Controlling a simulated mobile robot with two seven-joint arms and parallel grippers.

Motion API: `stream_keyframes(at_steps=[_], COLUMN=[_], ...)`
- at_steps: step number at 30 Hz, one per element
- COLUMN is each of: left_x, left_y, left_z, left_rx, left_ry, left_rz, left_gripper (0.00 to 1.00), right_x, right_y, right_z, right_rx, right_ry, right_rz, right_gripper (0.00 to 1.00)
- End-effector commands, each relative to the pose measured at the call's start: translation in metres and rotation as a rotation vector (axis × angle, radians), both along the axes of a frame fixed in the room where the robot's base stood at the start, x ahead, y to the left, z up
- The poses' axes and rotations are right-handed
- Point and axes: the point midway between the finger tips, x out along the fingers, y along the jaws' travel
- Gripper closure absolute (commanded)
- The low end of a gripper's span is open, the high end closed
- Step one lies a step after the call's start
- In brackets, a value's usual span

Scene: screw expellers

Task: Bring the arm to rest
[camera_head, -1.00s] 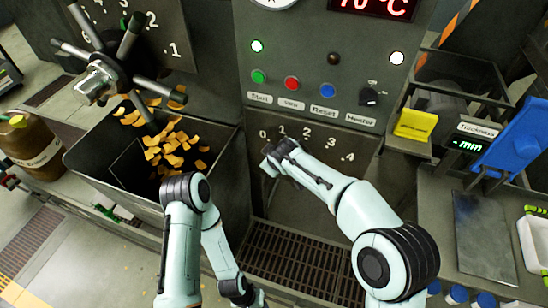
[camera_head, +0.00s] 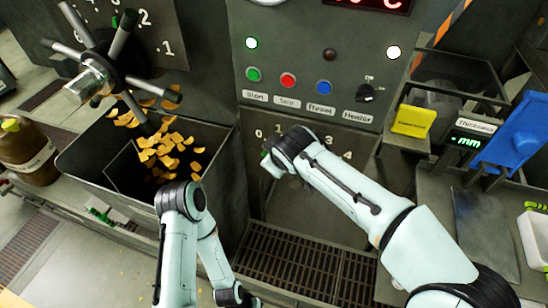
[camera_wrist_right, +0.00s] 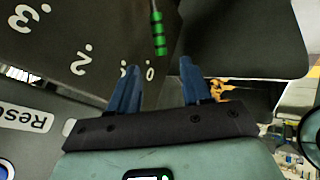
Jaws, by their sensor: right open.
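My right arm (camera_head: 365,195) reaches from the lower right toward the panel's lower number scale (camera_head: 300,138). Its wrist end covers part of that scale, and the fingers are hard to make out in the head view. In the right wrist view my right gripper (camera_wrist_right: 157,75) has two blue fingers spread apart with nothing between them. A green-banded rod (camera_wrist_right: 157,35) shows beyond the fingertips, apart from them as far as I can see. My left arm (camera_head: 178,245) stands folded at the lower middle, and its gripper is out of view.
A dark bin (camera_head: 85,160) of orange chips stands at left under a spoked wheel (camera_head: 115,70). A panel with buttons (camera_head: 288,80) is behind my right arm. At right are a yellow block (camera_head: 413,121) and a blue panel (camera_head: 515,135). A floor grate (camera_head: 300,262) lies below.

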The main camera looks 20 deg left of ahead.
Motion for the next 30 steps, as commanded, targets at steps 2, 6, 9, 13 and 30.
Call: stream_keyframes(at_steps=[2, 6, 9, 13, 30], left_x=[0.0, -0.001, 0.0, 0.0, 0.0], left_y=[0.0, 0.0, 0.0, 0.0, 0.0], left_z=[-0.001, -0.001, -0.001, -0.001, -0.001], left_rx=[0.0, 0.0, 0.0, 0.0, 0.0], left_ry=[0.0, 0.001, 0.0, 0.0, 0.0], left_rz=[0.0, 0.0, 0.0, 0.0, 0.0], left_gripper=[0.57, 0.57, 0.57, 0.57, 0.57], right_x=[-0.004, -0.006, -0.006, -0.006, -0.001], right_y=[-0.002, -0.003, -0.003, -0.003, -0.046], right_z=[0.006, 0.009, 0.009, 0.009, -0.134], right_rx=[0.002, 0.0, 0.0, 0.0, 0.051], right_ry=[-0.001, 0.001, 0.001, 0.001, 0.253], right_rz=[0.001, 0.001, 0.001, 0.001, -0.123], right_gripper=[0.52, 0.52, 0.52, 0.52, 0.52])
